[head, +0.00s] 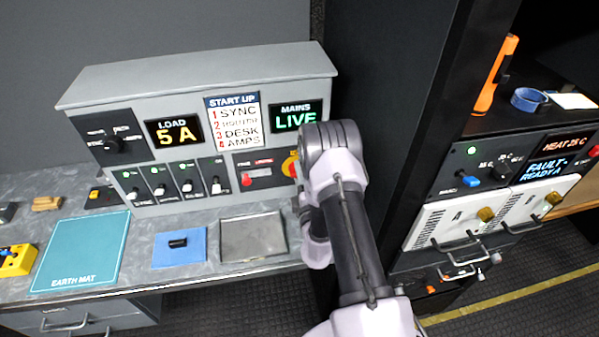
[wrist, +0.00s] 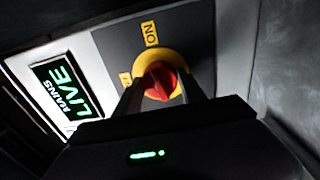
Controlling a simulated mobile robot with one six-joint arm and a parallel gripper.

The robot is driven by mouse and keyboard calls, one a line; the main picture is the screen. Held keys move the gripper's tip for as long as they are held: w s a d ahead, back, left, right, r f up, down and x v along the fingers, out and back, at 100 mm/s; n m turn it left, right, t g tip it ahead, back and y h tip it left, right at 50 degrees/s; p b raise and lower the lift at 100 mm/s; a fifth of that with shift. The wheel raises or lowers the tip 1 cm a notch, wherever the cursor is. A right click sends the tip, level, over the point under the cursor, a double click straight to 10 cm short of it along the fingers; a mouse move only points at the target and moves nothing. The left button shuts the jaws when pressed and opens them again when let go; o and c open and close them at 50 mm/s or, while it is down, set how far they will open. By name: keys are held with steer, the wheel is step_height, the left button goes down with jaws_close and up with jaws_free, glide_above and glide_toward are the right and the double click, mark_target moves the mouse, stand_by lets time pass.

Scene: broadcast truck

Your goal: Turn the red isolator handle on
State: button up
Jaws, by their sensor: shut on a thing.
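The red isolator handle (wrist: 160,80) sits on a round yellow plate (wrist: 174,58) on a dark panel in the wrist view. A yellow ON label (wrist: 150,33) is above it, and another yellow label at its left is partly hidden by a finger. My gripper (wrist: 161,86) has one finger on each side of the handle and is shut on it. Which label the handle points to I cannot tell. In the head view my arm covers most of the isolator (head: 290,166), leaving a yellow and red edge.
The MAINS display (head: 296,117) reads LIVE and the LOAD display (head: 173,131) reads 5 A. A row of small switches (head: 187,180) lies left of the isolator. A metal tray (head: 253,238) is on the bench below. A dark rack (head: 385,110) stands close at my arm's right.

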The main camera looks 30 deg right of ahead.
steer(key=shift+w+r+m+p, duration=0.15)
steer(key=shift+m+p, duration=0.3)
steer(key=shift+m, duration=0.75)
steer(key=o, duration=1.4)
steer(key=shift+c, duration=0.2)
